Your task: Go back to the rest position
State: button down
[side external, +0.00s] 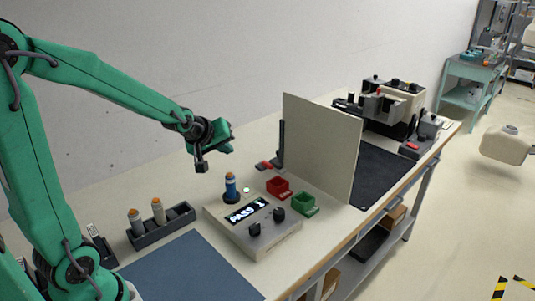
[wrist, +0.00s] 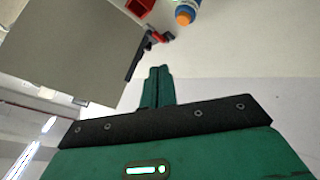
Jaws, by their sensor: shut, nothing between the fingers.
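My gripper (side external: 222,148) is in the air above the bench, behind and above the tester box. It is shut and empty. In the wrist view its fingers (wrist: 158,85) are together with nothing between them. A blue vial with an orange cap (side external: 231,187) stands upright at the back left of the tester box (side external: 272,238), below my gripper and apart from it. Its orange cap also shows at the top of the wrist view (wrist: 184,15). The tester's display reads "PASS" and a further character that looks like 1.
A grey rack (side external: 162,227) holds two orange-capped vials at left. A red bin (side external: 279,188) and a green bin (side external: 304,204) sit by the tester. An upright beige panel (side external: 325,150) stands right of my gripper. A blue mat (side external: 190,268) lies clear in front.

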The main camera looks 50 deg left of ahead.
jog(key=shift+s+d, duration=0.1)
jog(key=s+d+r+m+g+h, duration=0.1)
jog(key=s+d+r+m, duration=0.2)
jog(key=s, duration=0.7)
jog(key=s+d+r+m+g+h, duration=0.1)
jog(key=s+d+r+m+g, duration=0.1)
jog(key=s+d+m, duration=0.6)
jog(key=shift+s+d+r+m, duration=0.3)
jog(key=shift+s+r, duration=0.2)
jog(key=shift+s, duration=0.4)
